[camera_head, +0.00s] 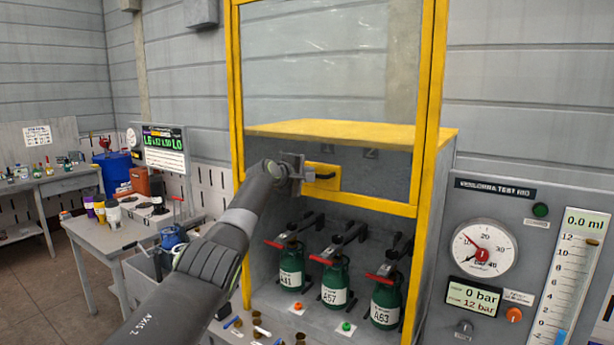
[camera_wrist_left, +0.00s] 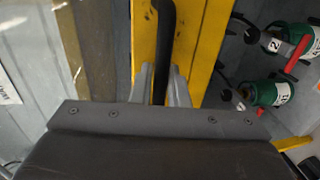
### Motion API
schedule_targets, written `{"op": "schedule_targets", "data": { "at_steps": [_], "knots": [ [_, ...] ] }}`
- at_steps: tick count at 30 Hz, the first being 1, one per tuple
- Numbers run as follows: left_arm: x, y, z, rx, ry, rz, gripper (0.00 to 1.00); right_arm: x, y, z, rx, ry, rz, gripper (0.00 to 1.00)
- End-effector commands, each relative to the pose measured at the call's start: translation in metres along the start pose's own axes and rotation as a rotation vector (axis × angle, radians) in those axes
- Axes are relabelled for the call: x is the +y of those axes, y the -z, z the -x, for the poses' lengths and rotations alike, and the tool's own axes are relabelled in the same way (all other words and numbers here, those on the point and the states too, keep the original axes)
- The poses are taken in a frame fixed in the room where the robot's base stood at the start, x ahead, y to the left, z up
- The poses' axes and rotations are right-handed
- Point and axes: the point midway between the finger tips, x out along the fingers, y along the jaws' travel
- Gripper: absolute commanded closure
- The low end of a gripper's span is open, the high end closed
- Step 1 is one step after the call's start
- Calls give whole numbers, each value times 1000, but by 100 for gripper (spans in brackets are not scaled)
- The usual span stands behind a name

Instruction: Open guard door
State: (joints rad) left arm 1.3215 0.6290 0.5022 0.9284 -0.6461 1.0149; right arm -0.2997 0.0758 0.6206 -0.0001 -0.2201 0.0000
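The guard door is a clear pane in a yellow frame (camera_head: 375,204) and stands raised in the head view. Its lower bar is well above the cylinders, and the space below it is open. A dark handle (camera_head: 325,176) sits on a yellow plate (camera_head: 334,184) low on the door. My left gripper (camera_head: 296,172) is at this handle. In the left wrist view, the gripper's two fingers (camera_wrist_left: 163,86) lie close on both sides of the black handle bar (camera_wrist_left: 162,45), apparently shut on it. My right gripper is not in view.
Under the door stand three green cylinders, A41 (camera_head: 292,272), A57 (camera_head: 335,285) and A63 (camera_head: 384,304), with red levers. A test panel with a gauge (camera_head: 483,249) is at right. A grey table (camera_head: 100,243) with bottles and a display (camera_head: 163,138) is at left.

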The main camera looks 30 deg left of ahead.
Motion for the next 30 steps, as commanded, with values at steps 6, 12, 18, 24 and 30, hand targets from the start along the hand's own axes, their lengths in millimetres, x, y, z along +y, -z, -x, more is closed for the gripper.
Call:
{"op": "schedule_targets", "data": {
  "at_steps": [6, 12, 18, 24, 30],
  "knots": [
    [0, 0, 0, 0, 0, 0, 71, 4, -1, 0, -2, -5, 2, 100],
    [-1, 0, 0, 0, 0, -1, 71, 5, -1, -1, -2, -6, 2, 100],
    [-2, 1, 6, -2, -2, -3, 71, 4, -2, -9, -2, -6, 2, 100],
    [-3, 1, 20, -2, -3, -5, 71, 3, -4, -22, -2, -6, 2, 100],
    [-4, 2, 39, 1, -2, -3, 71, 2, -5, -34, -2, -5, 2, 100]
  ]
}}
